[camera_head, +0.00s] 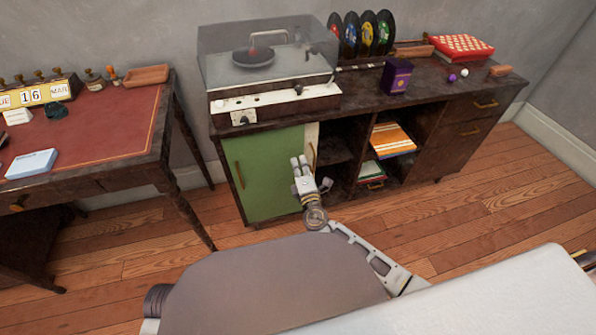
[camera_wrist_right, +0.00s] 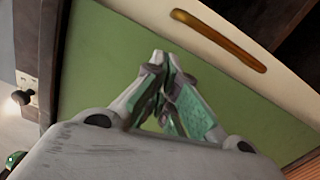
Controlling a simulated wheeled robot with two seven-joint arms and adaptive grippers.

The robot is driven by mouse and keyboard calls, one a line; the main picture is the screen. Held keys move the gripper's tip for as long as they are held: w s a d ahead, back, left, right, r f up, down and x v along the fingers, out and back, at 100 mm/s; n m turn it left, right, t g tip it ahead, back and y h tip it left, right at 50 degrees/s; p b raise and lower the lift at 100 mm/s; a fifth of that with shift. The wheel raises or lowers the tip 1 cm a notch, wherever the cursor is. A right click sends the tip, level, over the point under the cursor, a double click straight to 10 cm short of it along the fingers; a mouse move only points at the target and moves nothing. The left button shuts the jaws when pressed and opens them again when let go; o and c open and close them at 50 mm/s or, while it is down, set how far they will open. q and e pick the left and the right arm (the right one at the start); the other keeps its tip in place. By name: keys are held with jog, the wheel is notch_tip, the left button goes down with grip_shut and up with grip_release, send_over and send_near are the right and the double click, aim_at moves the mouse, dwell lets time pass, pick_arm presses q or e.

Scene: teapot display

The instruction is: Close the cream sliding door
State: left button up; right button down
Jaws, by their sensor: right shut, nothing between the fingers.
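The cream sliding door (camera_head: 312,134) shows as a narrow upright strip at the right of the green door (camera_head: 265,175) of the low dark cabinet. Most of it is hidden behind the green panel. Its brass handle (camera_head: 312,156) is on this strip. The wrist view shows the cream strip (camera_wrist_right: 238,48) and its long handle (camera_wrist_right: 218,38) beyond the green panel (camera_wrist_right: 95,60). My right gripper (camera_head: 298,160) is shut and empty in front of the green door, just left of the handle. I cannot tell whether it touches the panel. My left gripper is out of view.
Open shelves with books (camera_head: 390,140) lie right of the cream strip. A record player (camera_head: 268,80) and a purple box (camera_head: 396,76) stand on the cabinet. A red-topped desk (camera_head: 100,125) stands at the left. The floor before the cabinet's right part is clear.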

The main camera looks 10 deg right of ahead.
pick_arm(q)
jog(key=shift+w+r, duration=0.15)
pick_arm(e)
jog(key=shift+w+d+r, duration=0.15)
jog(key=shift+d, duration=0.55)
jog(key=shift+w+d+r, duration=0.15)
jog(key=shift+d, duration=0.55)
